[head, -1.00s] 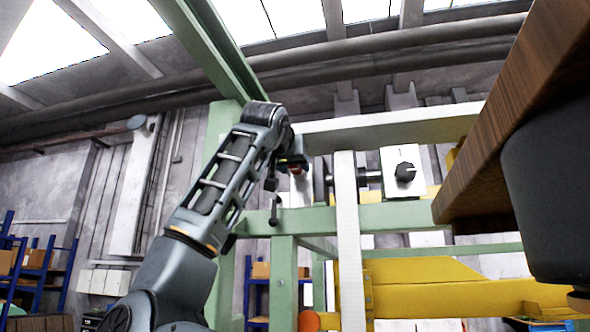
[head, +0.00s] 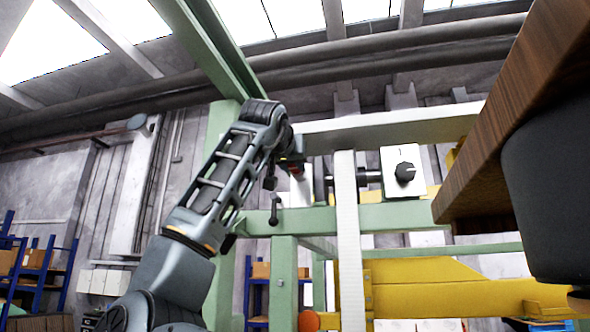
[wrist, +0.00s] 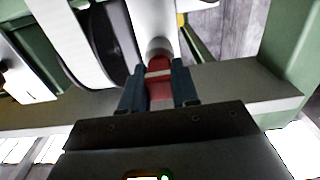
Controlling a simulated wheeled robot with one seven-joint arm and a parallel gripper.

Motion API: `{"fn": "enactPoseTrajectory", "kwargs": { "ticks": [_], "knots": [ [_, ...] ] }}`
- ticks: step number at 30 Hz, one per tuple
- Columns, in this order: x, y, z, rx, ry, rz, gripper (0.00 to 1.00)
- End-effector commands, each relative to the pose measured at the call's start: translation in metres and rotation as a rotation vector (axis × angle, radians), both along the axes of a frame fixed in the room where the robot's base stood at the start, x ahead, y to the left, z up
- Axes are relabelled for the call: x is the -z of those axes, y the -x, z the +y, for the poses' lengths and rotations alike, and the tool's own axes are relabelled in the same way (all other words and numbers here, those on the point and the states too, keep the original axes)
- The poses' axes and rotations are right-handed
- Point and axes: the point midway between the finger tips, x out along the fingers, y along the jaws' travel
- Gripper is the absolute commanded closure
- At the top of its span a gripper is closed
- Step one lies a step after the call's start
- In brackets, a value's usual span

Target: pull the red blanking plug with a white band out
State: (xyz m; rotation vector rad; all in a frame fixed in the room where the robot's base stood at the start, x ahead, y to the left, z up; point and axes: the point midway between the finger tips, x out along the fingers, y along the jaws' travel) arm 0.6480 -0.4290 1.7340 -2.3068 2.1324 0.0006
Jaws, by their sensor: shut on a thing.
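The red blanking plug (wrist: 159,88) with a white band shows in the wrist view, between the two dark fingers of my gripper (wrist: 157,80). My gripper is shut on it. The plug's far end meets the grey mouth of a white pipe (wrist: 151,18); I cannot tell how deep it sits. In the head view my gripper (head: 284,166) is at the green frame, and a small red part of the plug (head: 297,171) shows beside it. The fingers hide the plug's sides.
A white belt (head: 347,230) runs down just right of my gripper, and a white box with a black knob (head: 404,172) stands beyond it. Green frame beams (head: 390,216) surround the spot. A wooden edge (head: 500,140) hangs at the right.

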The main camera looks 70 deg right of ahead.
Motion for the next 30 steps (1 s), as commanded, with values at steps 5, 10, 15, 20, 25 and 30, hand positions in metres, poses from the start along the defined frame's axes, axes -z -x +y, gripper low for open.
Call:
{"fn": "enactPoseTrajectory", "kwargs": {
  "ticks": [5, 10, 15, 20, 25, 30],
  "knots": [
    [0.0, 0.001, 0.009, -0.001, 0.001, -0.001, 1.0],
    [0.0, 0.001, 0.017, 0.0, 0.002, 0.0, 1.0],
    [0.0, 0.002, 0.024, 0.0, 0.001, 0.0, 1.0],
    [0.0, 0.002, 0.031, 0.0, 0.001, -0.001, 1.0],
    [0.0, 0.003, 0.039, 0.0, 0.002, 0.0, 1.0],
    [0.0, 0.003, 0.046, 0.0, 0.0, 0.0, 1.0]
  ]
}}
